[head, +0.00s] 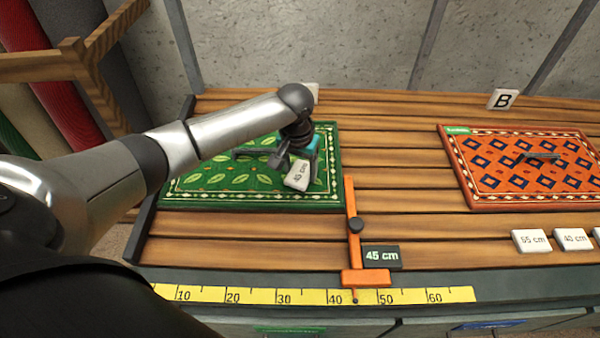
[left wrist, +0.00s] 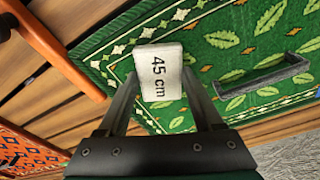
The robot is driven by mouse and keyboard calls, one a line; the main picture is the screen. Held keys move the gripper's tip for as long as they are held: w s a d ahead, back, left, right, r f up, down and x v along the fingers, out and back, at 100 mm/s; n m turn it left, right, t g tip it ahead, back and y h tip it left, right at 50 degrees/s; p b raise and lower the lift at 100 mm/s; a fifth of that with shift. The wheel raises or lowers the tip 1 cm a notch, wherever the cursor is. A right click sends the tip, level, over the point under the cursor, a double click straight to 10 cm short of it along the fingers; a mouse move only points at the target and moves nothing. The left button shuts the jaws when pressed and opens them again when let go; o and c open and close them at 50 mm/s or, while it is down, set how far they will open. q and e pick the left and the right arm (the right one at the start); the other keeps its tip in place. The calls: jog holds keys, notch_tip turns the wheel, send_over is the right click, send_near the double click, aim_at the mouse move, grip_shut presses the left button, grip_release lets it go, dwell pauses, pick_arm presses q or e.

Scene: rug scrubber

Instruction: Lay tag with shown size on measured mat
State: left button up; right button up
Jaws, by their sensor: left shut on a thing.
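My left gripper (head: 292,162) is over the right part of the green leaf-patterned mat (head: 225,185). It is shut on a white tag marked "45 cm" (head: 298,175). In the left wrist view the tag (left wrist: 158,72) sits between the two fingers, over the mat (left wrist: 215,60); I cannot tell whether it touches the mat. An orange slider (head: 353,225) stands at the mat's right edge, with a dark sign reading "45 cm" (head: 381,257). Its pointer meets the yellow ruler (head: 285,296) between 40 and 50. My right gripper is not in view.
An orange patterned mat (head: 500,195) lies at the right, by a "B" sign (head: 502,99). White tags "55 cm" (head: 531,240) and "40 cm" (head: 572,239) lie in front of it. A dark handle (left wrist: 262,80) stands on the green mat. Bare slats separate the mats.

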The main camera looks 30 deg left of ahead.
aim_at(298, 178)
pick_arm(q)
jog(key=shift+f, duration=0.75)
jog(key=o, duration=1.3)
jog(key=shift+f, duration=0.15)
jog(key=r, duration=0.4)
jog(key=s+r+p, duration=0.1)
jog(key=r, duration=0.3)
jog(key=r+p, duration=0.1)
jog(key=r, duration=0.3)
jog(key=shift+s+r, duration=0.15)
jog(key=shift+s, duration=0.05)
